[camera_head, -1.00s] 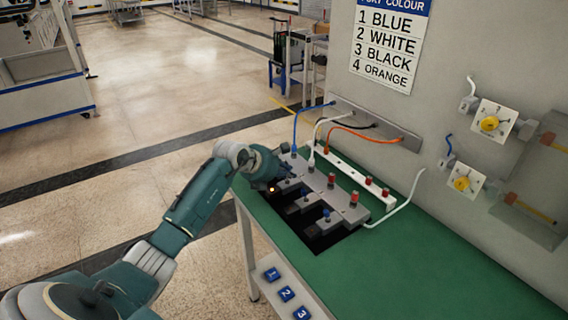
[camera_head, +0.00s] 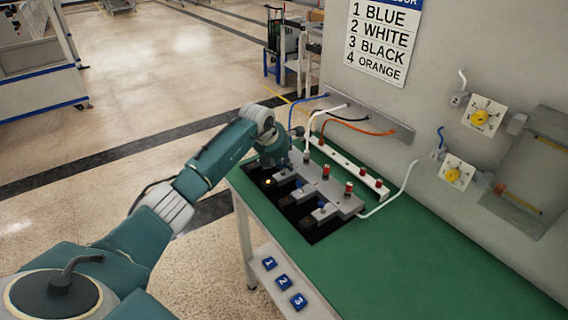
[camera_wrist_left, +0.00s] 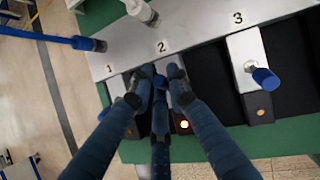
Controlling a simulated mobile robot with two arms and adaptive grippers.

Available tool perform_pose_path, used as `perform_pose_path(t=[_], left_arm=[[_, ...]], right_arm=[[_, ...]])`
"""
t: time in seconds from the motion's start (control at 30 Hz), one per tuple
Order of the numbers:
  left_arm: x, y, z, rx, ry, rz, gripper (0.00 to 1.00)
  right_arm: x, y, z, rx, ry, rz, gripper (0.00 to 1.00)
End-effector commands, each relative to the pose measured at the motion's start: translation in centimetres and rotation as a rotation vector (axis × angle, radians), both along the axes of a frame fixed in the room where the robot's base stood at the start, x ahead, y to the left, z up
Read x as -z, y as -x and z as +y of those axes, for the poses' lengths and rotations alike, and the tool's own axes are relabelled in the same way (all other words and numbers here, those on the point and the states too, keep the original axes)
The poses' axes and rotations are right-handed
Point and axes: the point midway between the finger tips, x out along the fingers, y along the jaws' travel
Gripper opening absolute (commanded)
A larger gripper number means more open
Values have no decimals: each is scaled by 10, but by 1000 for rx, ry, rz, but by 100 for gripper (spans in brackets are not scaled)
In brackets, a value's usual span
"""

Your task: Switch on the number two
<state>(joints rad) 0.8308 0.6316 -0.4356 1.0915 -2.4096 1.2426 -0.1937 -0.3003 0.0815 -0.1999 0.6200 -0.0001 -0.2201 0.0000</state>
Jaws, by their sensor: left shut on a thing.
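The grey switch panel (camera_head: 318,172) lies on the green bench, and its numbers 1, 2 and 3 show in the left wrist view (camera_wrist_left: 200,38). My left gripper (camera_wrist_left: 160,78) is at the grey arm of switch two, just below the number 2. Its fingers are shut on what seems to be that switch's knob, which they hide. An orange lamp (camera_wrist_left: 184,124) glows beside the fingers. Switch three's blue knob (camera_wrist_left: 265,77) stands free, with a dim lamp near it. In the head view my left gripper (camera_head: 272,152) is at the panel's far left end. My right gripper is not in view.
A white plug (camera_wrist_left: 143,11) and a blue plug (camera_wrist_left: 90,43) rise by the panel. Cables run to the wall strip (camera_head: 375,122). A wall sign (camera_head: 383,42) lists 2 as white. The bench's right part (camera_head: 440,245) is clear.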

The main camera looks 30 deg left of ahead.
Motion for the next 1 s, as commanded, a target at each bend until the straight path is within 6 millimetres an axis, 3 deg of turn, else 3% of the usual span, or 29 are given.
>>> perform_pose_path(t=[0.13,0.17,0.2,0.23,0.77,1.0], left_arm=[[-2,-3,-6,8,9,-10,0],[-2,-3,-6,8,9,-10,22],[-2,-3,-6,7,9,-9,30],[-2,-3,-6,7,9,-9,31],[-2,0,-2,2,3,-4,31],[-32,17,-1,4,-1,-7,31]], right_arm=[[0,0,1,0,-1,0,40],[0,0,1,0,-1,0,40],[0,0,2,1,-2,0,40],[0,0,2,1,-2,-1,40],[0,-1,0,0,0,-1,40],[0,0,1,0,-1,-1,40]])
